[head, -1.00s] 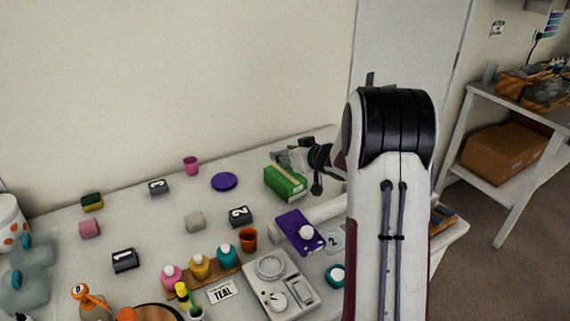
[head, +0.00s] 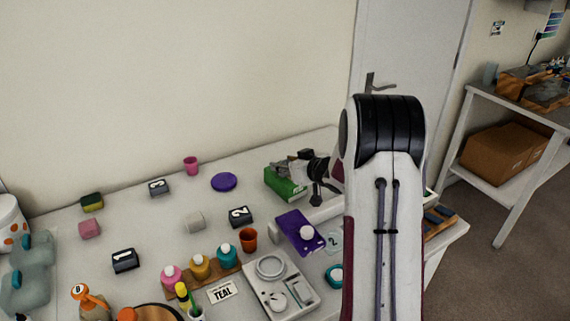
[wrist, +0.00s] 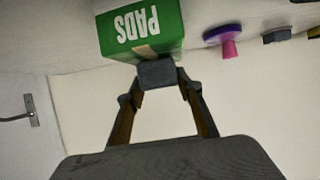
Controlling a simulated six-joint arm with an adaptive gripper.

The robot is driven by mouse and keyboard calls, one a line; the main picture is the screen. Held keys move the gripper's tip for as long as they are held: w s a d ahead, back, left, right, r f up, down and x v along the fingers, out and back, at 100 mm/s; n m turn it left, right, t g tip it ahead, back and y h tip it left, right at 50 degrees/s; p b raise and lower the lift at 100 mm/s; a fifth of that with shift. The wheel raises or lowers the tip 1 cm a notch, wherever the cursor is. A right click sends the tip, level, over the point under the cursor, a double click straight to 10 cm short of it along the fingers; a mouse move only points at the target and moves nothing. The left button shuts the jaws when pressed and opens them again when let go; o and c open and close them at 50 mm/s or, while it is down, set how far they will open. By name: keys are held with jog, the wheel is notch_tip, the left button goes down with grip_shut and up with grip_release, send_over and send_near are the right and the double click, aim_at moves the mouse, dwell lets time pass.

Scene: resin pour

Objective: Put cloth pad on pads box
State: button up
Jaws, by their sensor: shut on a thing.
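The green pads box (head: 284,186) stands on the table toward the back right in the head view. In the wrist view the pads box (wrist: 140,28) appears upside down with "PADS" on its face and a tan strip. My gripper (wrist: 160,84) is shut on a dark grey block, the cloth pad (wrist: 158,73). The pad overlaps the lower edge of the box in the wrist view; whether they touch I cannot tell. In the head view my gripper (head: 284,165) is over the top of the box and hides part of it; the pad is not clear there.
A purple box (head: 297,228) with a white round piece and a block marked 2 (head: 239,217) are in front. Bare table lies between the lid and the box.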

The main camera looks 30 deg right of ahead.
jog(key=shift+f, duration=0.15)
jog(key=o, duration=1)
jog(key=shift+o, duration=0.2)
jog(key=shift+r, duration=0.2)
jog(key=v, duration=1.2)
